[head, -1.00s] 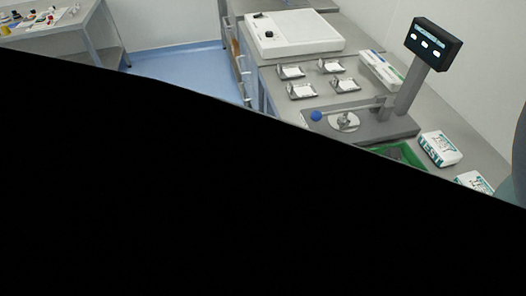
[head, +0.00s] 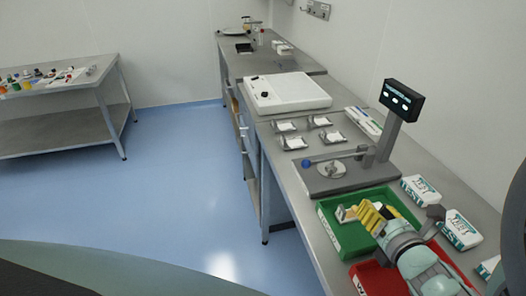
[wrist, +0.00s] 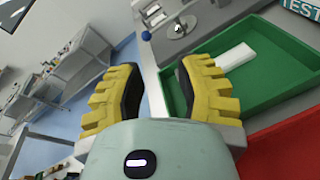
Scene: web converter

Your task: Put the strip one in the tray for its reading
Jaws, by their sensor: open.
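My gripper (head: 375,211) is open above the green tray (head: 327,234) in the head view. In the wrist view, my gripper (wrist: 160,72) has its two yellow-ridged fingers well apart, with nothing between them. A white strip (wrist: 236,57) lies in the green tray (wrist: 282,50), just right of the right finger. A pale piece (head: 345,213) shows by the fingertips in the head view; I cannot tell whether it is the same strip. The red tray (head: 378,281) is beside the green one, partly behind my arm. The tester's display (head: 401,100) is lit, but its reading is too small.
The tester (head: 312,180) has a round plate and blue-knobbed lever behind the green tray. Several small holders (head: 293,142) with white pieces and a white flat machine (head: 287,94) are farther back. TEST packs (head: 420,190) lie right of the trays. Open floor (head: 180,190) is left.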

